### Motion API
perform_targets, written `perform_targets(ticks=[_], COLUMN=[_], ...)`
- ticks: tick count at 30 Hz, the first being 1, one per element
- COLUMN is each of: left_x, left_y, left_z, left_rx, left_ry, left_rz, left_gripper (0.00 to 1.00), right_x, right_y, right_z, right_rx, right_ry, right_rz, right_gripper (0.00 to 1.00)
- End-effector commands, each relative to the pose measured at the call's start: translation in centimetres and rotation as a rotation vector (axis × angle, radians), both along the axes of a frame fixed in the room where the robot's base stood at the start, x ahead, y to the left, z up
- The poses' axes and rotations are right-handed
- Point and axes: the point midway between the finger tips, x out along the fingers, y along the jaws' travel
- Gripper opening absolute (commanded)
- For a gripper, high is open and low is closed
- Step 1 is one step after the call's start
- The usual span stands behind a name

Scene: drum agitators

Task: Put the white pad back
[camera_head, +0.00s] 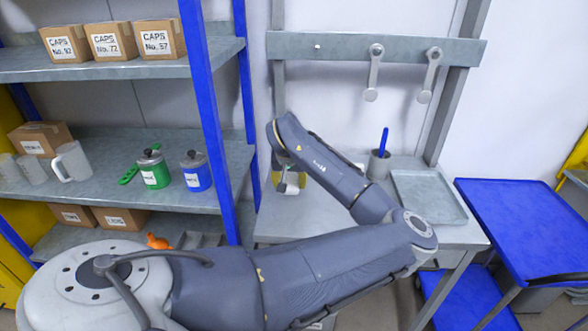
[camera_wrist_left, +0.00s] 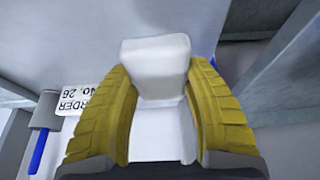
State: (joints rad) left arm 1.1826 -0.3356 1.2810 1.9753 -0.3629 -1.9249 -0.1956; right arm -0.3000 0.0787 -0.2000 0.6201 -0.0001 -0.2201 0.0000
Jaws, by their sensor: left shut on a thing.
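The white pad (camera_wrist_left: 156,68) is a pale block between the two ribbed yellow fingers of my left gripper (camera_wrist_left: 158,110) in the left wrist view. The gripper is shut on it, with a finger on each side. In the head view, my left gripper (camera_head: 287,180) hangs down over the grey bench near the blue shelf post, and a small part of the white pad (camera_head: 291,189) shows at it. My arm hides much of the bench there. I cannot tell whether the pad touches anything below. My right gripper is not in view.
A grey tray (camera_head: 428,196) and a cup with a blue handle (camera_head: 379,164) stand on the bench. Two grey paddles (camera_head: 374,72) hang on the wall rail. Shelves at left hold boxes, jugs, a green can (camera_head: 153,170) and a blue can (camera_head: 195,172).

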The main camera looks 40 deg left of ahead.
Motion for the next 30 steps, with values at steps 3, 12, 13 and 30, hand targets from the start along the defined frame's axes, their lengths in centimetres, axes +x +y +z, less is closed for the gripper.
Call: perform_targets(ticks=[3, 12, 13, 30], left_x=[2.0, 7.1, 7.5, 13.8], left_y=[1.8, 5.9, 6.2, 11.3], left_z=[0.0, 0.1, 0.1, -1.5], left_rx=[0.001, 0.002, 0.002, -0.001], left_ry=[0.001, 0.001, 0.001, 0.003], left_rz=[-0.001, -0.002, -0.002, -0.001], left_gripper=[0.28, 0.28, 0.28, 0.28], right_x=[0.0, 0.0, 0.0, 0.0], right_y=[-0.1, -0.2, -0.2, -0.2], right_z=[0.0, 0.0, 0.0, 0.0], right_rx=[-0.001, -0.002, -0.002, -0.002], right_ry=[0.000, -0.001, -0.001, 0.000], right_rz=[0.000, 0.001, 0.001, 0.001], right_gripper=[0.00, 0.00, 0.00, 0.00])
